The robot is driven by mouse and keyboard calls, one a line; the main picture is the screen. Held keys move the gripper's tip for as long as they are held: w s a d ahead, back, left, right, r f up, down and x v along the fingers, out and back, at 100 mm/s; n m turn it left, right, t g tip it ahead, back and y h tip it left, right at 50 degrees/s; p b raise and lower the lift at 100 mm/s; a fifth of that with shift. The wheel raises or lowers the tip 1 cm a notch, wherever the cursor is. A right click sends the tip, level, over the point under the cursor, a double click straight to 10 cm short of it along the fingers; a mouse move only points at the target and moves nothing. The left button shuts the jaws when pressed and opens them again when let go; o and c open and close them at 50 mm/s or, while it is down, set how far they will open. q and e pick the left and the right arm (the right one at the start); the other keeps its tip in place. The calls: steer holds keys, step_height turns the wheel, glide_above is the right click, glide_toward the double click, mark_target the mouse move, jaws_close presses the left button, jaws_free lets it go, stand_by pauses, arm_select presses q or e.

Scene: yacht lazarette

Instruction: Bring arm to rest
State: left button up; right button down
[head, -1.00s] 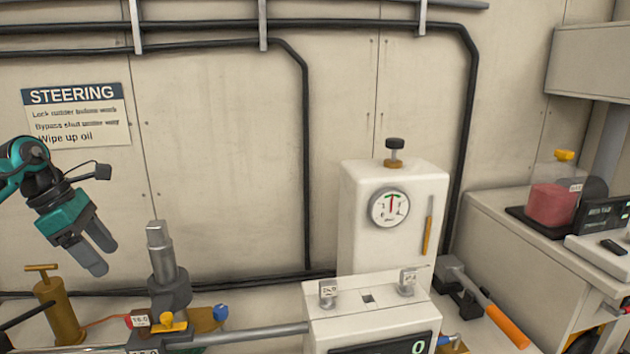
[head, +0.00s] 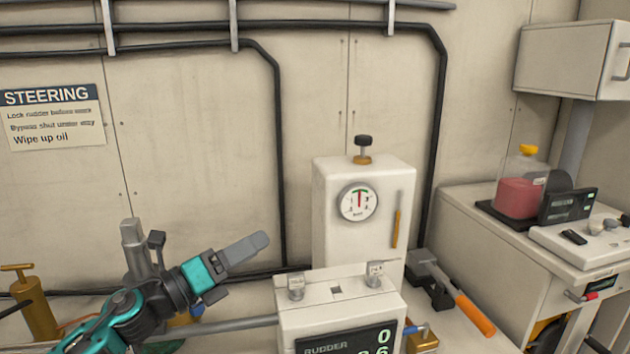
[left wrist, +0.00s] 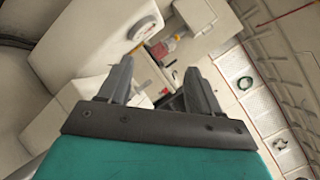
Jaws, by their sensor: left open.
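My left gripper (head: 243,251) reaches up and to the right from the lower left in the head view, in front of the bench. It points toward the white gauge unit (head: 325,244) and looks empty. In the left wrist view its two fingers (left wrist: 160,85) stand apart with nothing between them. The arm hides part of the grey upright cylinder (head: 133,238) and the fittings around it. My right gripper is not in any view.
A white box with a RUDDER display (head: 340,309) stands just right of my arm. A brass pump (head: 37,308) is at the far left, and an orange-handled tool (head: 472,312) lies right of the gauge unit. A red-liquid container (head: 520,190) stands on the right-hand cabinet. Open air lies above the bench.

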arm_select(q)
steer(key=s+a+f+n+t+y, duration=0.1)
steer(key=s+a+f+n+y, duration=0.55)
steer(key=n, duration=0.75)
steer(key=s+a+f+n+y, duration=0.35)
steer(key=f+n+y, duration=0.45)
steer(key=n, duration=0.5)
steer(key=s+f+n+g, duration=0.4)
steer(key=s+g, duration=0.1)
steer(key=s, duration=0.7)
steer(key=s+f+n+g, duration=0.4)
steer(key=s+f+g, duration=0.15)
steer(key=s, duration=0.55)
steer(key=w+d+f+t+h+b, duration=0.1)
steer(key=w+d+f+t+b, duration=0.1)
steer(key=w+f+t, duration=0.5)
step_height(320, 180, down, 4)
steer(key=shift+w+d+r, duration=0.2)
steer(key=shift+w+d, duration=0.25)
steer(key=shift+d, duration=0.4)
steer(key=shift+h, duration=0.25)
